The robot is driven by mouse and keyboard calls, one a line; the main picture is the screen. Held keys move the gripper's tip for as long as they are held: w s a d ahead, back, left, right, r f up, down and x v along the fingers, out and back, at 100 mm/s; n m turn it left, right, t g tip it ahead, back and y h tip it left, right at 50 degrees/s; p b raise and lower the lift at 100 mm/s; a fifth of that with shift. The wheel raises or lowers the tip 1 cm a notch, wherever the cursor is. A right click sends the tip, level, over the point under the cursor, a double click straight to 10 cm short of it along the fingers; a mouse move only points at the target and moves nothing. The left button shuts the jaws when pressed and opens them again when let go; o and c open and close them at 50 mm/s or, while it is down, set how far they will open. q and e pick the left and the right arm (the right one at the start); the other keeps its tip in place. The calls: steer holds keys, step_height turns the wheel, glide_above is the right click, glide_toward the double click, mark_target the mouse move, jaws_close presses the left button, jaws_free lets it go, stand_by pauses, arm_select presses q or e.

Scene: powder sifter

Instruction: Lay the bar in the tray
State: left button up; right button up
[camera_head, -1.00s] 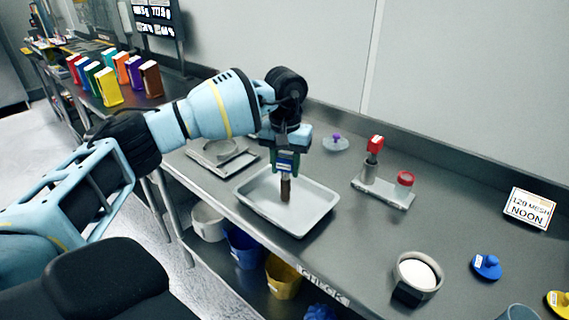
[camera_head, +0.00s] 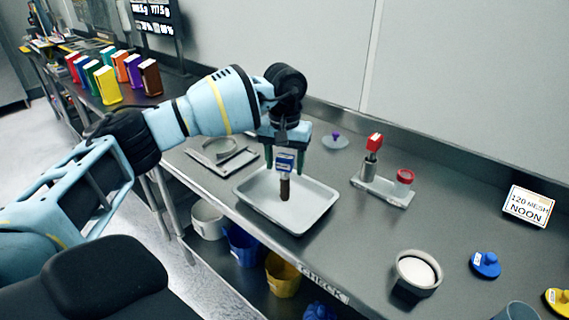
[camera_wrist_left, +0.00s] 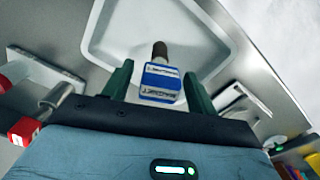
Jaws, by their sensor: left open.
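The bar has a blue block with a white label (camera_head: 286,158) and a dark brown end (camera_head: 285,189). It is roughly upright, brown end down, over the floor of the white tray (camera_head: 318,207); I cannot tell whether it touches. My left gripper (camera_head: 285,165) is above the tray with its green fingers apart, one on each side of the blue block. The left wrist view shows gaps between the blue block (camera_wrist_left: 161,83) and the fingers, with the tray (camera_wrist_left: 105,35) behind. My right gripper is not in view.
A bowl of white powder (camera_head: 418,270) is near the front edge. A scale-like plate (camera_head: 222,155) lies left. Bench between bowl and tray is clear.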

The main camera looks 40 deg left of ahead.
arm_select(q)
step_height(320, 180, up, 12)
steer(key=shift+f, duration=0.2)
